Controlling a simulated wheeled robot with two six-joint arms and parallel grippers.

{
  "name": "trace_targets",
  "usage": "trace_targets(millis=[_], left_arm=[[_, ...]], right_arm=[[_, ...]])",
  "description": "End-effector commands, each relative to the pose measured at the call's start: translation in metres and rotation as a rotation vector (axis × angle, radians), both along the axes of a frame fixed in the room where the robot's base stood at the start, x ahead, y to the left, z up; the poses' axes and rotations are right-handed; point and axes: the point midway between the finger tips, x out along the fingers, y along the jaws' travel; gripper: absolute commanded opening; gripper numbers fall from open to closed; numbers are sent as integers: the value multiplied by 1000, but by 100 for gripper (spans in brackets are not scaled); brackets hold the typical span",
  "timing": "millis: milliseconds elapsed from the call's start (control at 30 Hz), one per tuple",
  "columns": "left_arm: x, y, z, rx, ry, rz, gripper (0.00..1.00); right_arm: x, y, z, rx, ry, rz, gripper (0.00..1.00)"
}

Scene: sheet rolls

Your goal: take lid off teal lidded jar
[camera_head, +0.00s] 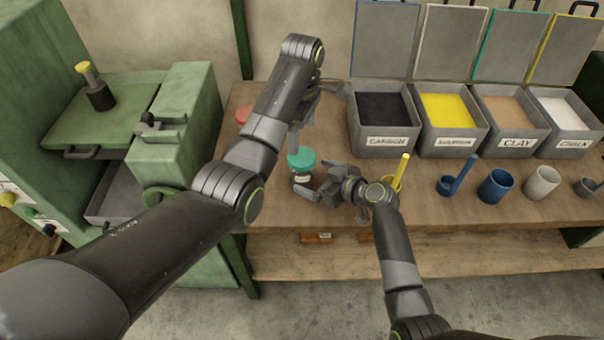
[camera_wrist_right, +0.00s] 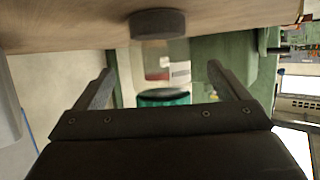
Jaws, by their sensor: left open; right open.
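The teal lidded jar (camera_head: 302,177) stands upright on the wooden bench, with its teal lid (camera_head: 302,160) on top. My left gripper (camera_head: 317,118) is open and empty above and behind the jar, one finger pointing down near the lid.
A red lid (camera_head: 243,115) shows partly behind my left arm. Open bins with black (camera_head: 383,107), yellow (camera_head: 447,110), tan and white powder stand at the back right. A blue scoop (camera_head: 457,178) and cups (camera_head: 495,186) stand in front. A green machine (camera_head: 180,120) is at left.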

Motion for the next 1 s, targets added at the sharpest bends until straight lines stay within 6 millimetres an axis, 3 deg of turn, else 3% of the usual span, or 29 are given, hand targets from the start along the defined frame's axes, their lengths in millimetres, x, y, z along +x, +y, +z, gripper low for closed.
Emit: trace_targets(millis=[400, 867, 1000], left_arm=[[0, 0, 0, 0, 0, 0, 83], [0, 0, 0, 0, 0, 0, 83], [0, 0, 0, 0, 0, 0, 83]], right_arm=[[29, 33, -18, 2, 1, 0, 94], [34, 39, -21, 1, 0, 0, 94], [34, 39, -21, 1, 0, 0, 79]])
